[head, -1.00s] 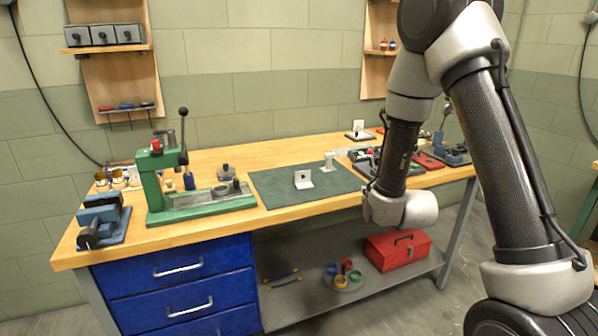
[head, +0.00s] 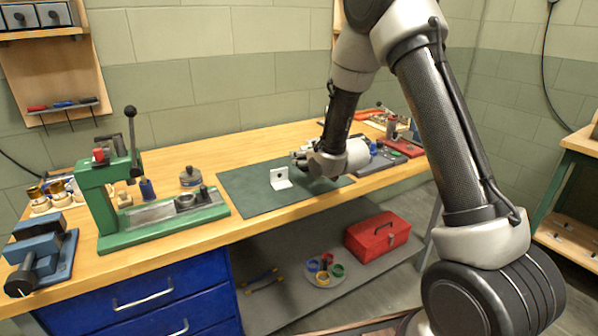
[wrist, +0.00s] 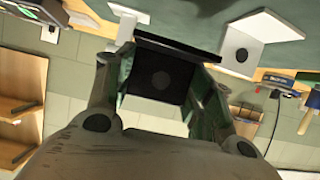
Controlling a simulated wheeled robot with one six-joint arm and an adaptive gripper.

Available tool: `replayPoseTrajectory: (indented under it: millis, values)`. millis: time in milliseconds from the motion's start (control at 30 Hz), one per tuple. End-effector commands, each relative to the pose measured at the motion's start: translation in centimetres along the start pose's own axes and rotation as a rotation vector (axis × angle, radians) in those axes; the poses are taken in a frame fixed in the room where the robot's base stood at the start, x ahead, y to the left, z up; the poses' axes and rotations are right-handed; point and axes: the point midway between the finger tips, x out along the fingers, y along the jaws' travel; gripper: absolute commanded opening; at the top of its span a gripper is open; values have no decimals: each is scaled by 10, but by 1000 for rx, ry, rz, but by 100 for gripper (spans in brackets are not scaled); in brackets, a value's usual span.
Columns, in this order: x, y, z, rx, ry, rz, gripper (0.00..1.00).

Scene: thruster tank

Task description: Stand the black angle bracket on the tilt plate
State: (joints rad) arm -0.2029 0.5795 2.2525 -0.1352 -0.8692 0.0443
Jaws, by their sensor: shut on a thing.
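The black angle bracket (wrist: 160,78) is between my gripper's fingers in the wrist view, its face with a round hole toward the camera. My gripper (head: 306,160) is shut on it, over the right part of the dark green mat (head: 240,200). In the wrist view, where the mat is at the top, the bracket's foot lies close to the mat; I cannot tell if they touch. A white angle bracket (head: 280,180) with a hole stands on the mat, left of my gripper. I cannot make out the tilt plate for certain.
A green press (head: 110,190) and a blue vise (head: 40,258) stand on the bench at left. A small round fixture (head: 190,177) sits left of the mat. Various tools lie right of my gripper. A red toolbox (head: 377,237) is on the lower shelf.

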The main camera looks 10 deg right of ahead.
Motion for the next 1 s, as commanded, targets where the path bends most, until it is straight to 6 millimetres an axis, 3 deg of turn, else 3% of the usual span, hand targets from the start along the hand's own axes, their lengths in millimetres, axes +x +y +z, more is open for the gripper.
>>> replayPoseTrajectory:
  millis: [333, 767, 800, 900, 1000]
  values:
    - [18, 0, 42, 0, 0, 0, 25]
    - [20, 0, 48, 0, 2, 1, 25]
    - [20, 0, 48, 0, 2, 1, 58]
    - [20, 0, 48, 0, 2, 1, 74]
    - [20, 0, 48, 0, 2, 1, 74]
